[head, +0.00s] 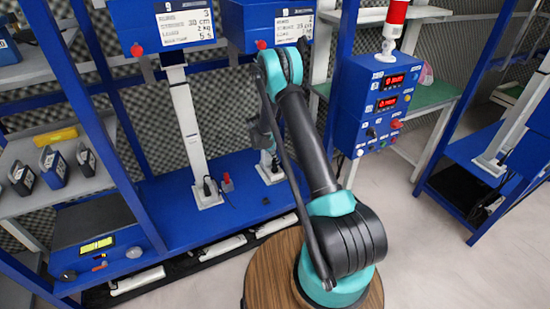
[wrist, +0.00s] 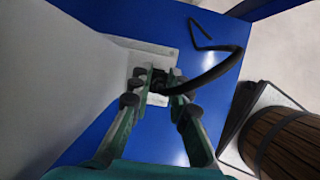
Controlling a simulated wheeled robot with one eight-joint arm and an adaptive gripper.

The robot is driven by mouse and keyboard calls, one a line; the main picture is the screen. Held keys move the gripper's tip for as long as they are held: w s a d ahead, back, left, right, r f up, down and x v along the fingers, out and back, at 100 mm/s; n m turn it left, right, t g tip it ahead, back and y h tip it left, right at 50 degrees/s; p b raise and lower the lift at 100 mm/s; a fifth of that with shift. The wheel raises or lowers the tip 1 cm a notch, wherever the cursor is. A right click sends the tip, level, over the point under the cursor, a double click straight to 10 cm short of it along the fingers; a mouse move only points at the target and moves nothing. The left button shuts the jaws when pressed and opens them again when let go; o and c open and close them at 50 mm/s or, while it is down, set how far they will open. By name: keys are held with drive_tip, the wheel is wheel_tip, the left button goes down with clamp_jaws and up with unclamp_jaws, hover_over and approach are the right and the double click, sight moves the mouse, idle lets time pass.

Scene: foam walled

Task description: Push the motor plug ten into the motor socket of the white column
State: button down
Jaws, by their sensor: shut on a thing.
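The white column (wrist: 60,90) fills the left of the wrist view, and its pale foot plate (wrist: 155,53) lies on a blue base. My gripper (wrist: 162,80) is shut on a small black plug (wrist: 167,88) low beside the column, over the foot plate. The plug's thick black cable (wrist: 225,66) curves away to the right. The fingers hide much of the plug, and I cannot make out the socket or tell whether the plug touches it. In the head view my gripper (head: 273,158) is small and dark in front of the right column, near its foot (head: 270,174).
A second white column (head: 185,125) stands to the left, under a blue box (head: 165,22) marked 9. A blue control box (head: 375,105) with red displays stands to the right. A round wooden top (head: 268,270) is below my arm. Pale floor (head: 430,260) is open at right.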

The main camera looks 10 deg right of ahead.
drive_tip(key=shift+f, duration=0.95)
drive_tip(key=c, duration=1.4)
unclamp_jaws()
drive_tip(key=shift+o, duration=0.2)
drive_tip(key=v, duration=1.2)
